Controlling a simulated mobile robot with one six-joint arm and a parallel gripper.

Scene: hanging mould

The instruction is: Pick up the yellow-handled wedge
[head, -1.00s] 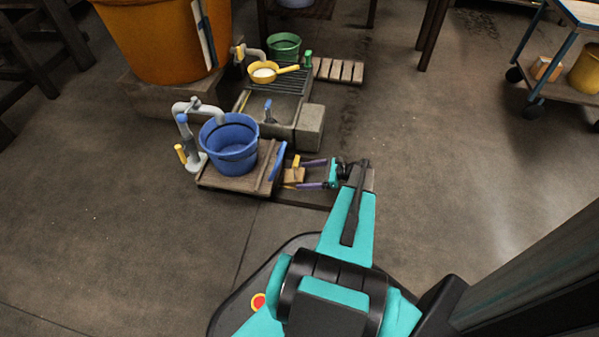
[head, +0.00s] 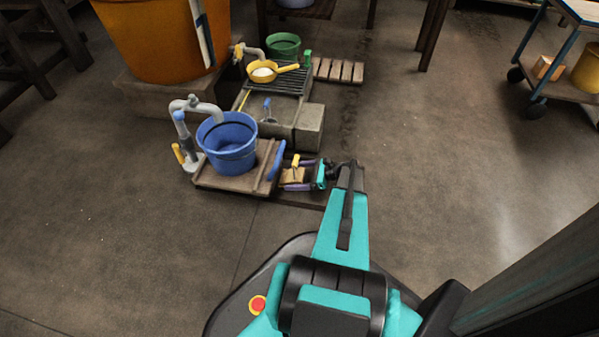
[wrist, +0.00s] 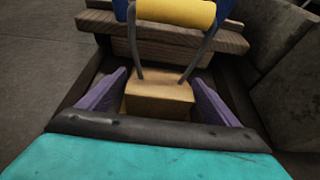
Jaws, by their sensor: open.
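The wedge (wrist: 158,98) is a wooden block with a yellow handle (wrist: 176,12) on two thin grey rods. In the head view the wedge (head: 293,176) sits low beside the wooden board that bears the blue bucket. My gripper (wrist: 160,95) is open, with one purple finger on each side of the block. In the head view my gripper (head: 296,177) reaches in from the right and its fingers flank the wedge. Small gaps seem to show between fingers and block; I cannot tell whether either finger touches. The block's near lower part is hidden by my gripper's body.
The blue bucket (head: 229,143) stands on the wooden board (head: 215,177), under a grey pipe spout (head: 192,105). A blue-handled piece (head: 277,160) stands at the board's right edge. A stone trough (head: 308,126) lies behind.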

